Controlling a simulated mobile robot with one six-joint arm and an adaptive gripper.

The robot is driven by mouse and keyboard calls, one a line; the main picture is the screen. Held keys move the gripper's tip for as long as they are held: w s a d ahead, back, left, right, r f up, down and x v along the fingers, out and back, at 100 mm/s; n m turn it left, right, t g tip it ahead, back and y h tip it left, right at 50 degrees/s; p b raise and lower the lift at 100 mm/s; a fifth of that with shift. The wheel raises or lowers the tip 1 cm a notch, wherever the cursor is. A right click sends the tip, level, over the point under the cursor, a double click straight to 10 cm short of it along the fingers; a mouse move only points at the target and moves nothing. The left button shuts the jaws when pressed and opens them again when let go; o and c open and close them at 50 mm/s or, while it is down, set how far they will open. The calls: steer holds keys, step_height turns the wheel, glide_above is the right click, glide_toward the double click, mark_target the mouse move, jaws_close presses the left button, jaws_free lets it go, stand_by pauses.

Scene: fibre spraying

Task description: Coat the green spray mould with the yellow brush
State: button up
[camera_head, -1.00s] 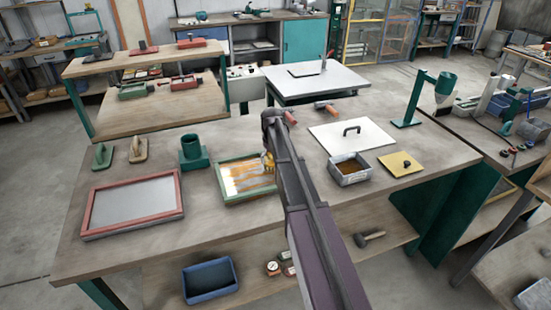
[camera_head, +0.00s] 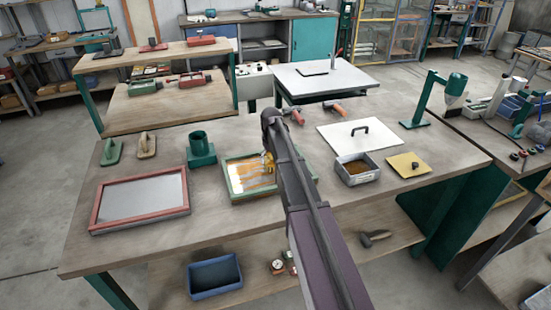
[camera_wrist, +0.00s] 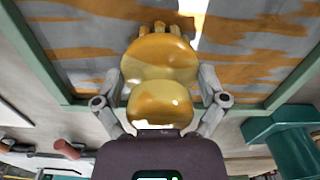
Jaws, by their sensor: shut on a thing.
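The spray mould (camera_head: 258,195) is a shallow tray with a green frame, lying on the workbench. Its shiny inside carries uneven orange-brown streaks with bare grey and bright patches between. My gripper (camera_wrist: 164,85) is shut on the yellow brush (camera_wrist: 158,62), one finger on each side of its rounded body. In the wrist view the brush's stubby tip is over the streaked inside of the mould, within its green rim (camera_wrist: 42,68). I cannot tell whether the tip touches the surface. In the head view my arm hides part of the mould's right side.
A red-framed panel (camera_head: 96,209) and a green cup holder (camera_head: 201,158) stand left of the mould. A metal tray of brown material (camera_head: 357,181), a yellow plate (camera_head: 409,172) and a white lid (camera_head: 340,146) lie to the right. The bench front is clear.

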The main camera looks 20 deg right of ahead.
steer(key=shift+a, duration=0.3)
steer(key=shift+a, duration=0.1)
steer(key=shift+s+a, duration=0.1)
steer(key=shift+a, duration=1.45)
steer(key=shift+a, duration=0.1)
steer(key=shift+a, duration=1.5)
steer(key=shift+a, duration=1.6)
